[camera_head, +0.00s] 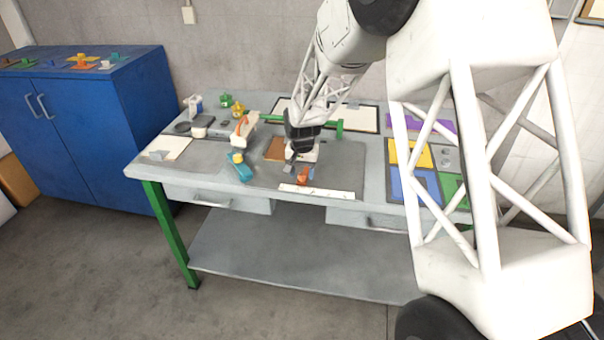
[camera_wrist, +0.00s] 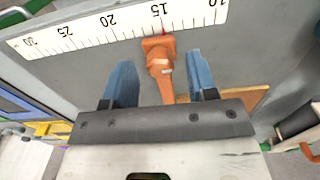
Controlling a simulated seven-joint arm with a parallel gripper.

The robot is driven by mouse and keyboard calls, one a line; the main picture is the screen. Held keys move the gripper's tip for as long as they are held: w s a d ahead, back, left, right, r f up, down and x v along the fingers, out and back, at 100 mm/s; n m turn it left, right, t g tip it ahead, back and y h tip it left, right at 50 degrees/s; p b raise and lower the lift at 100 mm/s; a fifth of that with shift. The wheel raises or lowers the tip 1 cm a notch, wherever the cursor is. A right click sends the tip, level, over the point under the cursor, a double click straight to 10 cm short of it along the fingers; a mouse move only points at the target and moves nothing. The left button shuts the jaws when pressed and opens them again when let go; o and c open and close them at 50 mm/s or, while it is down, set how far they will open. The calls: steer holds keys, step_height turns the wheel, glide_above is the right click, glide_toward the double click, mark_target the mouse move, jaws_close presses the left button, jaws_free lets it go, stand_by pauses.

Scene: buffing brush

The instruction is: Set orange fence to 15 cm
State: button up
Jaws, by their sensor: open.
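The orange fence (camera_head: 303,174) stands on the grey bench plate beside the white ruler (camera_head: 325,192). In the wrist view the fence (camera_wrist: 158,58) has its head close to the ruler's edge (camera_wrist: 95,32), with a small red mark at about the 15 label. My gripper (camera_wrist: 160,72) is open, its two blue fingers on either side of the fence, with a visible gap on each side. In the head view my gripper (camera_head: 297,166) is low over the bench, just behind the fence, and hides part of it.
An orange-brown block (camera_head: 275,149) lies left of my gripper. A teal and yellow tool (camera_head: 239,168) and a white item with an orange handle (camera_head: 243,130) stand further left. Coloured trays (camera_head: 410,153) lie at the right. The plate left of the gripper's front is fairly clear.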

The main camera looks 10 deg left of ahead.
steer(key=shift+r, duration=3.45)
steer(key=shift+d+r, duration=0.15)
steer(key=shift+d, duration=0.05)
steer(key=s+d+r+t, duration=0.1)
steer(key=s+d+r, duration=0.7)
steer(key=s+d, duration=0.15)
steer(key=s+d+r, duration=0.7)
steer(key=s+d, duration=0.1)
steer(key=d, duration=0.3)
steer(key=s+d, duration=0.6)
steer(key=s, duration=0.7)
steer(key=s+d+r+t, duration=0.1)
steer(key=s+d, duration=0.6)
steer(key=s, duration=0.6)
steer(key=shift+d+t, duration=0.2)
steer(key=shift+t, duration=0.1)
